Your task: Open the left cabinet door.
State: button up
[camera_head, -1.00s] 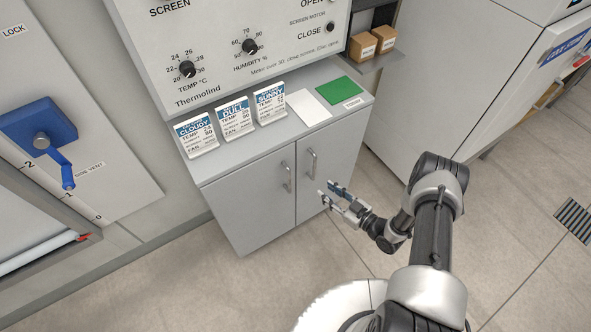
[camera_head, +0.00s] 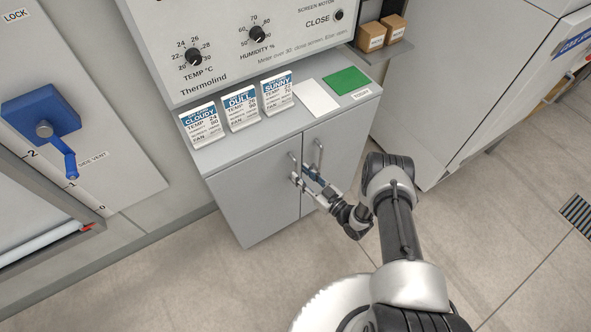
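The grey cabinet has two closed doors. The left cabinet door (camera_head: 247,200) has a vertical bar handle (camera_head: 293,160) near its right edge. The right door (camera_head: 338,150) has a similar handle (camera_head: 318,152) near its left edge. My gripper (camera_head: 300,174) is at the left door's handle, with its fingers apart, one to the left and one to the right. The fingertips overlap the lower part of the handle in the picture. I cannot tell whether they touch it. The gripper hides part of the seam between the doors.
Three cards, cloudy (camera_head: 203,125), dull (camera_head: 241,108) and sunny (camera_head: 277,92), stand on the cabinet top beside a white sheet (camera_head: 316,97) and a green sheet (camera_head: 346,80). A blue crank (camera_head: 45,128) is on the left wall. The floor before the cabinet is clear.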

aim_at(296, 169)
jog(key=shift+b+x, duration=0.3)
jog(key=shift+x, duration=1.85)
grip_shut()
